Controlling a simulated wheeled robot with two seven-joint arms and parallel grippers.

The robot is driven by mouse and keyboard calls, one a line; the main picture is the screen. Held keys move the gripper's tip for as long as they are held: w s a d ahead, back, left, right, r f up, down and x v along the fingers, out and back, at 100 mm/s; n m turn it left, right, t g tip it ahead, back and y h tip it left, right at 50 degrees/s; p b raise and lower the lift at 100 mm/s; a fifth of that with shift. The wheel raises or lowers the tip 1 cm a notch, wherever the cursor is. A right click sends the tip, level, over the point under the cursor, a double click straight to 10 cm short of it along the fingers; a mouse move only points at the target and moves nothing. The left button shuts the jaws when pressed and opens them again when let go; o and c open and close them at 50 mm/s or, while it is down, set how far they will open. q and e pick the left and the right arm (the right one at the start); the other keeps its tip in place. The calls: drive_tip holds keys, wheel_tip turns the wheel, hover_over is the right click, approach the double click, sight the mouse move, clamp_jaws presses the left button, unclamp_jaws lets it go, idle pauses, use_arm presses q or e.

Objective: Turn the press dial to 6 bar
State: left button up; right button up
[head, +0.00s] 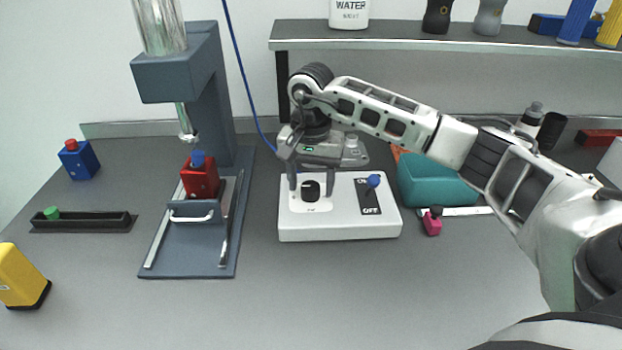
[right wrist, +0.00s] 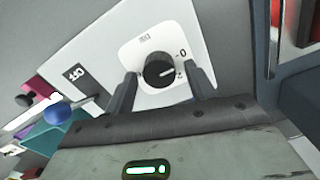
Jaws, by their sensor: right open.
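The press dial is a round black knob (head: 311,191) on the left part of a white control box (head: 340,229). In the right wrist view the knob (right wrist: 159,70) sits on a white plate with a few small marks, a "0" among them; its exact setting is too small to read. My right gripper (head: 307,187) is open over the box, its fingers on either side of the knob. In the right wrist view the gripper (right wrist: 160,92) shows a finger at each side, apart from the knob. My left gripper is not in view.
A blue-tipped lever (head: 374,181) stands by an ON/OFF label on the box. The press (head: 212,80) stands to the left, with a red block (head: 200,178) under its ram.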

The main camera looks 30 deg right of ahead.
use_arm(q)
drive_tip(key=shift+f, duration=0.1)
use_arm(e)
drive_tip(key=shift+f, duration=0.2)
drive_tip(key=c, duration=1)
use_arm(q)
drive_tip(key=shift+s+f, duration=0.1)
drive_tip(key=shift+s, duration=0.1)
use_arm(e)
drive_tip(key=shift+o, duration=0.2)
